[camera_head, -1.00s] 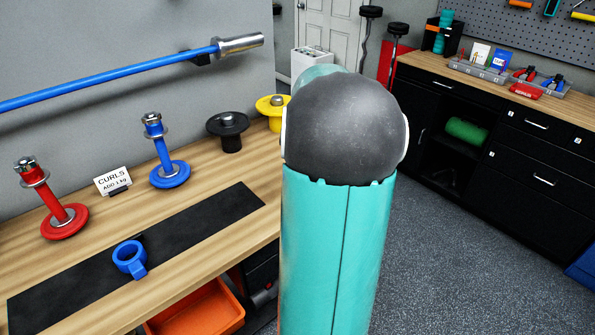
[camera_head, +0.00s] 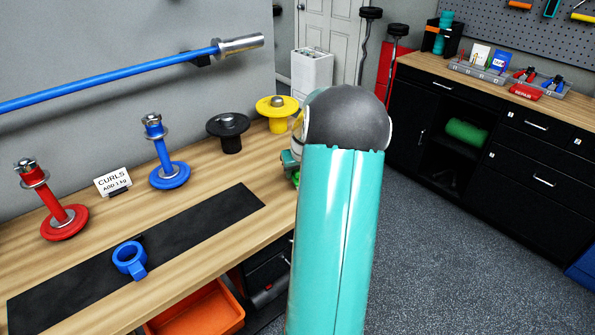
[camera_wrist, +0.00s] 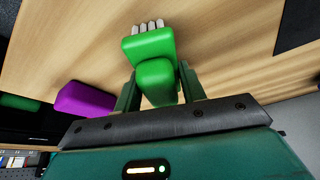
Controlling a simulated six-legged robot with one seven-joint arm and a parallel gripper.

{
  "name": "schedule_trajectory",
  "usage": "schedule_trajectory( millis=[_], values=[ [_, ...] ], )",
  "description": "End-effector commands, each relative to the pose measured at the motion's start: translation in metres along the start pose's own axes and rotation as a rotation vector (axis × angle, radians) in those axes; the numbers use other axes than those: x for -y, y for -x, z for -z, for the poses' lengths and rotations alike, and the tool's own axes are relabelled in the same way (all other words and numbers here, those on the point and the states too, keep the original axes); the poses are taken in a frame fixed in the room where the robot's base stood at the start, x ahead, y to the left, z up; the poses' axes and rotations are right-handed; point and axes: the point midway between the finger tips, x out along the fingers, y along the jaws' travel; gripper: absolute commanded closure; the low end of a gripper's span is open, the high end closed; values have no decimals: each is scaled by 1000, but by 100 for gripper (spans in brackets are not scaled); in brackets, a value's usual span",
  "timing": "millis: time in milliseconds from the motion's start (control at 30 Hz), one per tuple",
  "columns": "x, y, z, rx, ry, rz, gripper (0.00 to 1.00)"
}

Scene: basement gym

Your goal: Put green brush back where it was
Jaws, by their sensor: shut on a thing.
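The green brush (camera_wrist: 148,46) is between the fingers of my gripper (camera_wrist: 158,84) in the wrist view. My gripper is shut on it. Its pale bristles (camera_wrist: 148,26) point away from my wrist, over the wooden bench top (camera_wrist: 75,45). I cannot tell whether the bristles touch the wood. A small bit of green (camera_head: 296,177) shows beside my arm in the head view, at the right end of the bench. My arm hides most of the gripper there.
A purple block-like thing (camera_wrist: 85,98) is left of the brush, near the bench edge. Yellow (camera_head: 277,112) and black (camera_head: 228,130) flanged holders stand nearby. A blue collar (camera_head: 130,259) lies on the black mat (camera_head: 190,228). An orange bin (camera_head: 205,312) is below.

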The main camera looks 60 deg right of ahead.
Motion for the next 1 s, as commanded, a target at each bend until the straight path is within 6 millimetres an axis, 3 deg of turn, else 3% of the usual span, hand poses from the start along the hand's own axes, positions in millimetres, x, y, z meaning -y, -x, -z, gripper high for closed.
schedule_trajectory(
  millis=[167,200,300,667,833,1000],
  values=[
    [0,-3,-1,0,0,0,84],
    [0,-3,-1,0,0,0,54],
    [0,-3,-1,1,0,0,38],
    [0,2,0,0,0,-1,38],
    [-1,27,1,-2,1,-3,38],
    [-1,65,1,-4,1,-3,38]
  ],
)
